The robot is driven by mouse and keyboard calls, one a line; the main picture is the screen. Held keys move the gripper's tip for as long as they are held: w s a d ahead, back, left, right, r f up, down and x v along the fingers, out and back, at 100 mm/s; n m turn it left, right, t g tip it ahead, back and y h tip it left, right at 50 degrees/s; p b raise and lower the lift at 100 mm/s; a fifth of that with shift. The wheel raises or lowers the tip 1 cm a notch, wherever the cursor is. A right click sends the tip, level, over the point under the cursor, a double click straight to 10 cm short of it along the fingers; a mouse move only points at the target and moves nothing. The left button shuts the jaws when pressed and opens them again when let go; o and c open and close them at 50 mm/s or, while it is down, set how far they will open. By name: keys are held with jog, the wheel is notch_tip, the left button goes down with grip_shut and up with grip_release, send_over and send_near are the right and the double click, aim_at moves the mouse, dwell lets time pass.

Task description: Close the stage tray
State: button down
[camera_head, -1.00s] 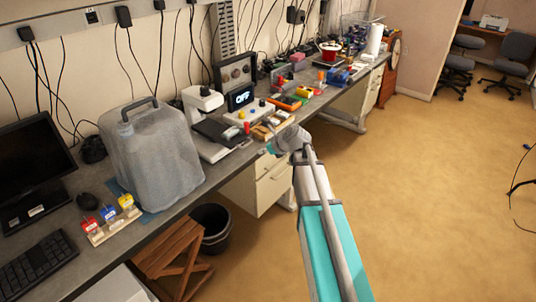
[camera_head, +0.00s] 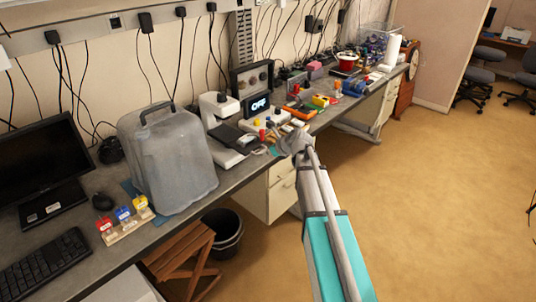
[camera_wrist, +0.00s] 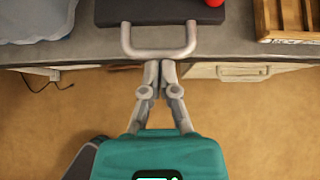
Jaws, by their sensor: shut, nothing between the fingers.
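The stage tray (camera_head: 228,136) is a dark flat slab that sticks out from the base of a white instrument (camera_head: 217,107) on the bench. In the wrist view the tray (camera_wrist: 160,11) is at the top, with a grey U-shaped handle (camera_wrist: 158,54) on its near edge. My gripper (camera_wrist: 160,66) is shut and empty, its fingertips right at the middle of the handle's outer bar. I cannot tell whether they touch it.
A box with an "OFF" screen (camera_head: 258,105) is behind to the right. A wooden tray (camera_wrist: 287,35) is right of the handle. A black bin (camera_head: 224,233) and wooden stool (camera_head: 180,250) are below the bench. The floor is open to the right.

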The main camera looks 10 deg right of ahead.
aim_at(255, 146)
jog(key=w+a, duration=0.2)
jog(key=w, duration=0.1)
jog(key=w+a, duration=0.2)
jog(key=w, duration=0.1)
jog(key=w+a, duration=0.2)
jog(key=w, duration=0.1)
jog(key=shift+w+a, duration=0.1)
jog(key=shift+a, duration=0.2)
jog(key=shift+s+d+f, duration=0.1)
jog(key=shift+s+d, duration=0.05)
jog(key=shift+s, duration=0.1)
jog(key=s+d, duration=0.2)
jog(key=s, duration=0.1)
jog(key=shift+s+d+f, duration=0.1)
jog(key=shift+d+f, duration=0.05)
jog(key=shift+f, duration=0.05)
jog(key=p+v, duration=0.5)
jog(key=v, duration=0.4)
jog(key=shift+s+d+r+p, duration=0.15)
jog(key=shift+s+r+p, duration=0.1)
jog(key=shift+p, duration=0.15)
